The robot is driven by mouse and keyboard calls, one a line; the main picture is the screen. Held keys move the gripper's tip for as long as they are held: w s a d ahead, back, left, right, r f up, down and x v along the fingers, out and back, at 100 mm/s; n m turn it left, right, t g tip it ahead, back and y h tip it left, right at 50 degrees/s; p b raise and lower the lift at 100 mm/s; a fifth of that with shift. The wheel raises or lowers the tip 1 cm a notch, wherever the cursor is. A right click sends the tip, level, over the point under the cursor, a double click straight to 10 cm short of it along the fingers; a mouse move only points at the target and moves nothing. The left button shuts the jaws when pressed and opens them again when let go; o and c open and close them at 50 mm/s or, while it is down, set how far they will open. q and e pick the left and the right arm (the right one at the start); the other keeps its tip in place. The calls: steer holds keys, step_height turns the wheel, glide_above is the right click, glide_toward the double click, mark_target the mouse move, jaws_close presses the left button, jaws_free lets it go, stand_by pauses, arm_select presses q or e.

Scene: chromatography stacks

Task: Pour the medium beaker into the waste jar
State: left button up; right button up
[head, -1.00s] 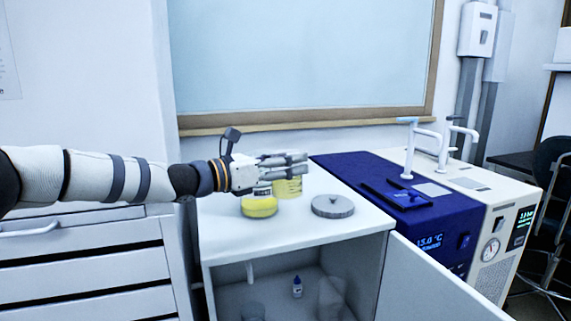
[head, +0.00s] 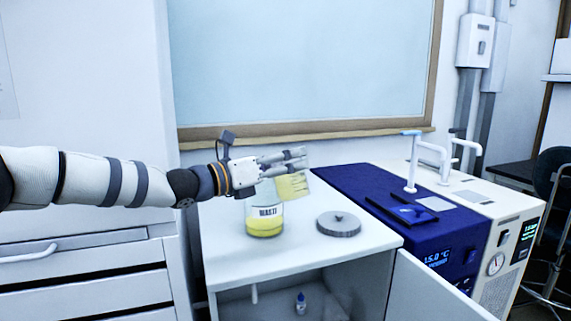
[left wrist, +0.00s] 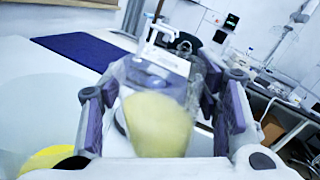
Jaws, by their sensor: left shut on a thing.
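My left gripper (head: 283,160) is shut on the medium beaker (head: 293,186), which holds yellow liquid. The beaker is tilted and held above the cabinet top, just right of and above the waste jar's mouth. In the left wrist view the beaker (left wrist: 158,122) sits between the finger pads. The waste jar (head: 265,222) is clear, labelled WASTE, with yellow liquid in its bottom. It stands upright below the gripper, and its rim is partly hidden. A yellow patch, likely the jar's liquid (left wrist: 45,158), shows at the lower left of the wrist view. The right gripper is not in view.
A grey round lid (head: 338,224) lies right of the jar on the white cabinet top (head: 235,262). A blue-topped machine (head: 350,185) with white taps stands to the right. The cabinet door (head: 440,292) is open, with a small bottle (head: 300,303) inside.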

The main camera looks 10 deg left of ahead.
arm_select(q)
steer(key=shift+a+r, duration=0.1)
steer(key=shift+r, duration=0.35)
steer(key=shift+w+a+r+n, duration=0.2)
steer(key=shift+r+n, duration=0.2)
steer(key=shift+n, duration=0.2)
steer(key=shift+w+a+f+n, duration=0.15)
steer(key=shift+a+n, duration=0.05)
steer(key=shift+n, duration=0.4)
